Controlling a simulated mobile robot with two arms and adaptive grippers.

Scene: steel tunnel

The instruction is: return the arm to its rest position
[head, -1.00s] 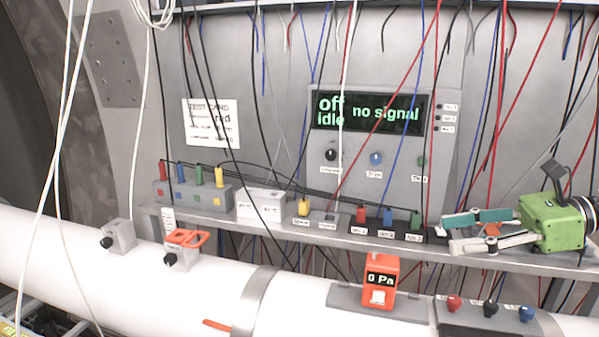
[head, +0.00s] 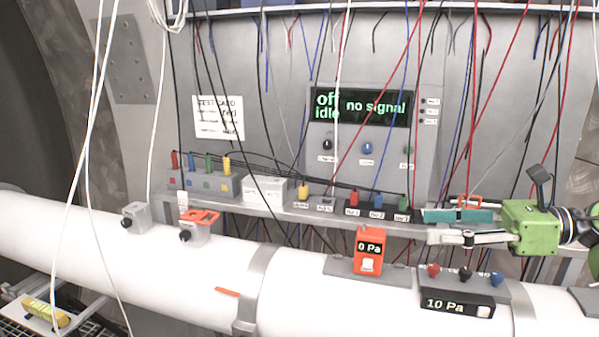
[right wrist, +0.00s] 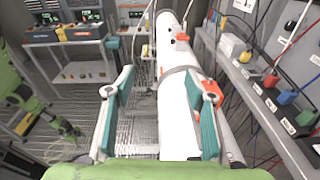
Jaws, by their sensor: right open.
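My right gripper (head: 460,227) comes in from the right in the head view, at the shelf's right end above the white pipe. It has a green body and teal finger pads. In the right wrist view its two fingers (right wrist: 160,115) stand wide apart, with nothing held between them, and the white pipe (right wrist: 178,110) shows beyond and between them. A green arm part shows at the left of the right wrist view; I cannot tell its gripper's state. The left gripper does not show in the head view.
A shelf (head: 265,209) carries coloured plugs and sockets below a panel reading "off idle, no signal" (head: 360,107). An orange 0 Pa gauge (head: 368,250) and a 10 Pa box (head: 457,303) sit on the pipe. Loose cables hang in front of the panel.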

